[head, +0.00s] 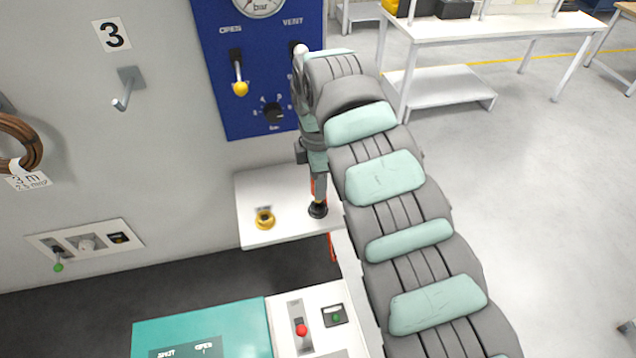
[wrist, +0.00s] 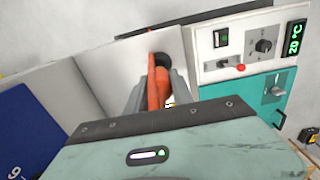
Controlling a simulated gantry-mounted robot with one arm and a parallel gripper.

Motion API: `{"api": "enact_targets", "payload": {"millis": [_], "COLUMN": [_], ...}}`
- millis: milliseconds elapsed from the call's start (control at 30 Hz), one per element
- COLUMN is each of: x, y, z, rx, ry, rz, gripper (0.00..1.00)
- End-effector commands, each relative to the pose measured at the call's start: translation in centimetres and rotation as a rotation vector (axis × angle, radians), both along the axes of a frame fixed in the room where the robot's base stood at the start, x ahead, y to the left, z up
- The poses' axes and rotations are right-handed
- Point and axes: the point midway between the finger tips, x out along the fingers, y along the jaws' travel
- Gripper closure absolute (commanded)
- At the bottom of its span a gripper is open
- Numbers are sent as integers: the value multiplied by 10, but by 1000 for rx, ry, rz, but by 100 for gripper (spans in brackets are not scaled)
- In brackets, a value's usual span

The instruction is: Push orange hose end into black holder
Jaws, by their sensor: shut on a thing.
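The orange hose end (wrist: 156,88) is between the two grey fingers of my gripper (wrist: 155,90) in the wrist view. My gripper is shut on it. In the head view, my gripper (head: 318,188) points down at the white shelf, and a little orange shows beside the fingers. The black holder (head: 318,210) is on the shelf directly under the fingertips. It also shows in the wrist view (wrist: 167,68), partly hidden behind the hose. The hose tip is at or just over the holder; I cannot tell whether it is inside.
A yellow holder (head: 265,220) sits to the left on the white shelf (head: 285,235). A blue panel (head: 225,110) with levers and a gauge rises behind. A teal and white control box (head: 200,325) stands in front. Orange hose (head: 333,247) shows below the shelf edge.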

Motion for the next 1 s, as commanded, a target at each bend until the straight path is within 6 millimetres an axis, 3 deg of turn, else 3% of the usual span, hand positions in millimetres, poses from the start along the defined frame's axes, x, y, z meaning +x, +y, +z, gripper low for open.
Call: {"api": "enact_targets", "payload": {"millis": [1000], "x": [0], "y": [0], "z": [-11], "rx": [-1], "ry": [1], "rz": [0], "gripper": [100]}}
